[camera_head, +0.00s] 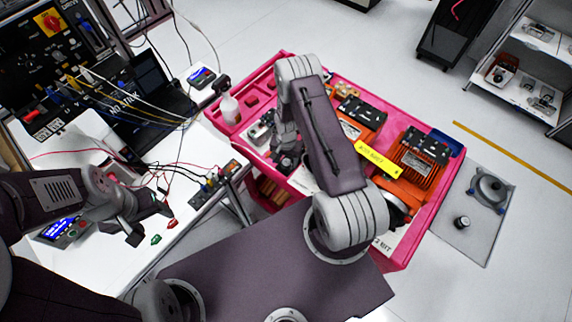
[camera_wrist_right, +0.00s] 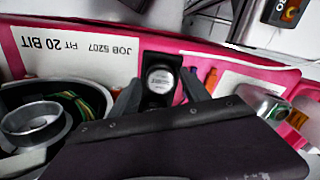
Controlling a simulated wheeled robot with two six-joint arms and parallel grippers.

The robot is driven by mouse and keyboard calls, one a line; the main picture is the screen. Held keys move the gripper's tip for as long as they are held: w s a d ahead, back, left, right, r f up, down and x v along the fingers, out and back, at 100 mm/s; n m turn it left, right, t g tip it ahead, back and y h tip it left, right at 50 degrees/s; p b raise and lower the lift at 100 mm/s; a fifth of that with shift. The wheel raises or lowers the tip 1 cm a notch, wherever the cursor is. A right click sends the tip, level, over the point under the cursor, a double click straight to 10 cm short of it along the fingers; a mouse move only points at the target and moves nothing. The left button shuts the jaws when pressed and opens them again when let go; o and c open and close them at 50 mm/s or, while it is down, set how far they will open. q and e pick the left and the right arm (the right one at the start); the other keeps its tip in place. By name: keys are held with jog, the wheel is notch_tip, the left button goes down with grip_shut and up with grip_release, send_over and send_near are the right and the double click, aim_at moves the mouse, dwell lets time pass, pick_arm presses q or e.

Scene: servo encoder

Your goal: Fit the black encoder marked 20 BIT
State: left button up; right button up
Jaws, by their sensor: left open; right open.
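In the right wrist view, a black block-shaped part with a round pale face (camera_wrist_right: 160,80), seemingly an encoder, stands between the two fingers of my right gripper (camera_wrist_right: 160,92). The fingers are open on either side of it; any contact cannot be told. The print on its face is too small to read. A white card (camera_wrist_right: 70,50) behind it reads JOB 5207 FIT 20 BIT. In the head view my right gripper (camera_head: 287,150) is over the left part of the pink tray (camera_head: 282,60), partly hidden by its arm. My left gripper (camera_head: 148,222) is open and empty over the white bench.
An open dark housing with a metal ring (camera_wrist_right: 35,120) lies left in the wrist view; a silver round part (camera_wrist_right: 262,103) lies right. Orange finned units (camera_head: 412,165) and a bottle (camera_head: 229,108) are on the tray.

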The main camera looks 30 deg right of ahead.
aim_at(287, 162)
grip_shut()
notch_tip(287, 162, up, 7)
jog(key=p, duration=0.5)
jog(key=shift+r, duration=0.1)
